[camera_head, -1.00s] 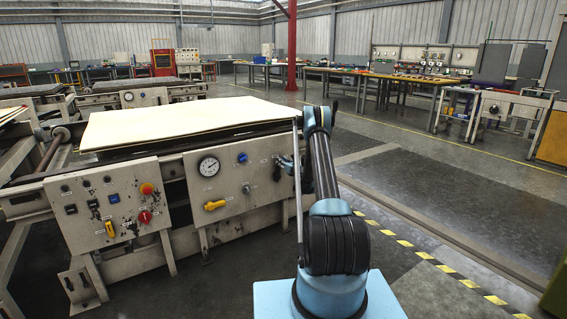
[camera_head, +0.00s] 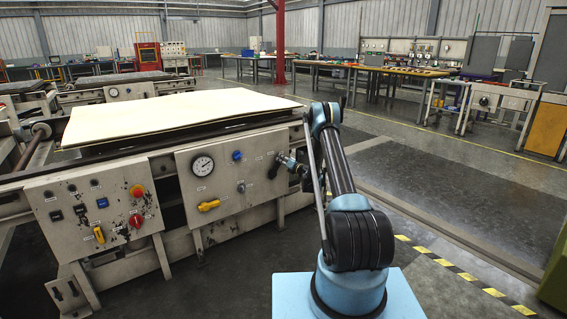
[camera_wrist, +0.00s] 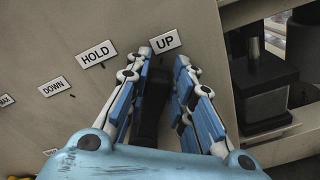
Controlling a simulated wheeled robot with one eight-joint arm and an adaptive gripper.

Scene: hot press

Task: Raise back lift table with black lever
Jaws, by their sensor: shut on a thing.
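My gripper (camera_wrist: 158,95) is shut on a dark lever (camera_wrist: 150,106) in the wrist view, with blue and white fingers on both sides of it. The lever points up near the "UP" label (camera_wrist: 168,42) on the beige panel. In the head view my gripper (camera_head: 284,164) is at the right end of the press's front panel (camera_head: 222,198), and the lever is hard to tell apart from the fingers there. Behind the panel, a pale sheet stack (camera_head: 175,114) lies on the press bed. I cannot tell which part is the back lift table.
The panel also carries a gauge (camera_head: 203,166), a yellow handle (camera_head: 209,205) and a red knob (camera_head: 136,220). "HOLD" (camera_wrist: 97,54) and "DOWN" (camera_wrist: 52,86) labels are left of "UP". The floor right of my arm is open, with a yellow-black stripe (camera_head: 467,277).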

